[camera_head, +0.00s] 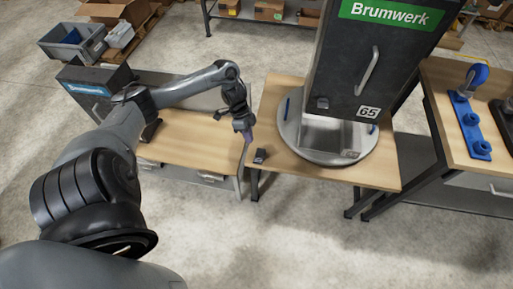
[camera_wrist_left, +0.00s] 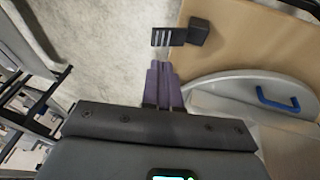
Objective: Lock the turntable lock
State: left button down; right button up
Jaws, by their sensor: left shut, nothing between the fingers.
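The turntable (camera_head: 310,156) is a round grey disc on a wooden table, with a blue handle (camera_head: 287,107) at its left rim. The small black turntable lock (camera_head: 260,156) sits on the table's left edge, beside the disc. In the left wrist view the lock (camera_wrist_left: 199,30) is a black block with a dark, pale-striped part on its left. My left gripper (camera_head: 246,150) is shut and empty, pointing down just left of the lock. Its purple fingers (camera_wrist_left: 162,85) show together just below the lock in the wrist view. My right gripper is not in view.
A tall dark Brumwerk dispenser (camera_head: 345,70) stands on the turntable. A lower wooden bench (camera_head: 190,140) is at left. Another table (camera_head: 440,85) with a blue part (camera_head: 468,125) is at right. The floor in front is clear.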

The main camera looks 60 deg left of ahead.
pick_arm(q)
jog(key=r, duration=0.1)
jog(key=w+r, duration=0.1)
jog(key=r, duration=0.1)
jog(key=shift+w+a+p, duration=0.25)
jog(key=shift+p, duration=0.1)
jog(key=shift+f, duration=0.1)
jog(key=b, duration=0.2)
send_over(259, 161)
jog(key=a, duration=0.2)
notch_tip(259, 161, down, 11)
jog(key=shift+f, duration=0.2)
jog(key=shift+s+d+f, duration=0.2)
jog(key=shift+d+f, duration=0.1)
jog(key=shift+f, duration=0.45)
